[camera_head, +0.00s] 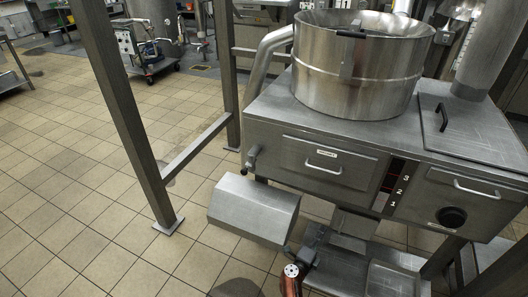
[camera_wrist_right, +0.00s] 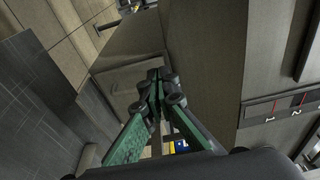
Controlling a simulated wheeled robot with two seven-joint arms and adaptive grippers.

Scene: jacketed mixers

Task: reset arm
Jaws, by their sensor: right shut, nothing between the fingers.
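My right gripper (camera_head: 312,238) is low in the middle of the head view, in front of the steel mixer unit (camera_head: 315,165). Its dark fingers are partly blurred into the shadow under the unit. The right wrist view shows its green-sided fingers (camera_wrist_right: 158,82) closed together with nothing between them. They point toward grey metal panels, and I cannot tell the exact gap to them. My left gripper does not show in the head view.
A round steel vessel (camera_head: 355,70) sits on top of the unit. A slanted steel box (camera_head: 254,208) juts out left of my right gripper. A lower steel shelf (camera_head: 385,275) lies to its right.

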